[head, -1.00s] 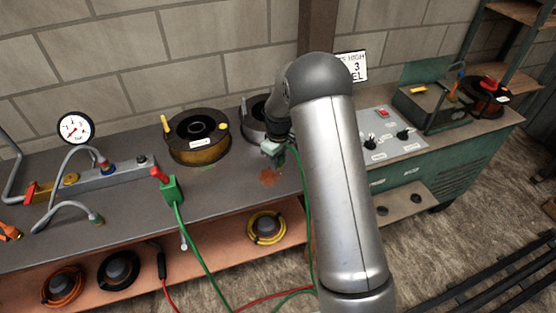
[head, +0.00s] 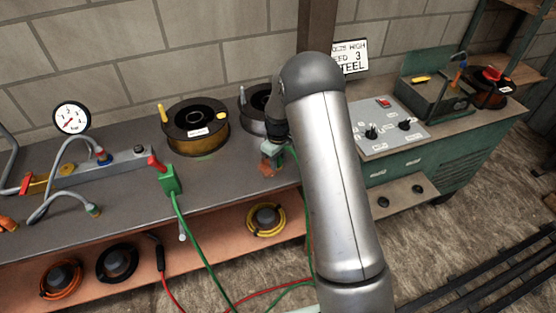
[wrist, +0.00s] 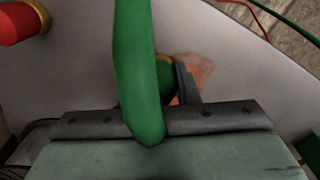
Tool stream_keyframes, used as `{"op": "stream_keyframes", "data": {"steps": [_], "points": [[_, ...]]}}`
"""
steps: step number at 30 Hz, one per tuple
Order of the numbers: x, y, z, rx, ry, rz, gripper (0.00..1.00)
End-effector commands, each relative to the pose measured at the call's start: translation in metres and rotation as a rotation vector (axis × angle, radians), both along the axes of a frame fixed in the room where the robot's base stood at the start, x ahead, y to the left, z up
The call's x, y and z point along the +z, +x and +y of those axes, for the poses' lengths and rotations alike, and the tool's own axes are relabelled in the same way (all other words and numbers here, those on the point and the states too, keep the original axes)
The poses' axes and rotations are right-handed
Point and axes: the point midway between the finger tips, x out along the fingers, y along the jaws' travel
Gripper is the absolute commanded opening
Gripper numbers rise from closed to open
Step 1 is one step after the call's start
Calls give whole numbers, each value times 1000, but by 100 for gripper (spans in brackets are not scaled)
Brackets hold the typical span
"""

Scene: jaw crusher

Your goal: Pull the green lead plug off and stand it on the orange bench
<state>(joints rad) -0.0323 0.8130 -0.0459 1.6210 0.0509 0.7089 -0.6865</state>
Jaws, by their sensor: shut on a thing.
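My gripper (head: 269,163) is over the grey bench top, near its front edge, partly hidden behind my forearm. In the wrist view it is shut on the green lead plug (wrist: 165,72), which shows a brass-coloured ring at its end. The thick green lead (wrist: 138,65) crosses in front of the plug and hides much of it and one finger. A rusty orange patch (wrist: 200,75) lies on the grey surface just beyond the plug. I cannot tell whether the plug touches it. An orange-brown lower shelf (head: 205,232) runs under the bench top.
Wire spools (head: 196,140) stand behind. A control panel (head: 388,126) is to the right. In the wrist view a red plug (wrist: 18,25) lies at upper left.

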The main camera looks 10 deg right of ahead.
Motion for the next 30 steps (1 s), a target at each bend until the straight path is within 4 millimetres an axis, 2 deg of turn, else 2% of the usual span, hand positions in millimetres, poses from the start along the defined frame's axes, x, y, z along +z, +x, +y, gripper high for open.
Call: {"op": "stream_keyframes", "data": {"steps": [26, 27, 30], "points": [[-3, 0, 0, 0, 0, 0, 0], [-3, 0, 0, 0, 0, 0, 31], [-3, 0, 0, 0, 0, 0, 54]]}}
